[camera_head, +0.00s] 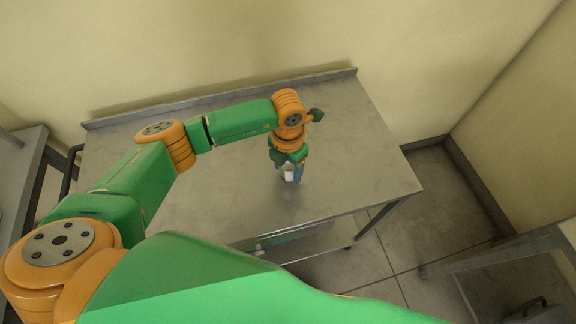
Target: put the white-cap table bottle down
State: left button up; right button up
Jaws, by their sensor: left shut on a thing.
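My left gripper (290,170) is at the end of the green and orange arm, pointing down over the right part of the metal table (220,190). It is shut on the white-cap bottle (289,176), a small thing of which a white part shows between the fingers. The rest of the bottle is mostly hidden by the gripper. A faint dark shadow or reflection lies on the table just below it. I cannot tell whether the bottle touches the tabletop. My right gripper is not in view.
The tabletop around the gripper is bare, with a raised edge (330,75) along the wall at the back. A lower shelf (310,243) shows under the front edge. Another metal table (500,258) stands at the lower right, and one (15,175) at the left.

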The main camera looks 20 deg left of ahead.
pick_arm(q)
jog(key=shift+d+f, duration=0.1)
jog(key=shift+f, duration=0.8)
jog(key=o, duration=1.4)
jog(key=shift+r, duration=0.1)
jog(key=shift+o, duration=0.2)
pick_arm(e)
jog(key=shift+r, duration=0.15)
pick_arm(q)
jog(key=shift+r, duration=0.3)
notch_tip(320, 180, up, 12)
jog(key=b, duration=0.2)
jog(key=shift+f+b, duration=0.15)
jog(key=shift+b, duration=0.2)
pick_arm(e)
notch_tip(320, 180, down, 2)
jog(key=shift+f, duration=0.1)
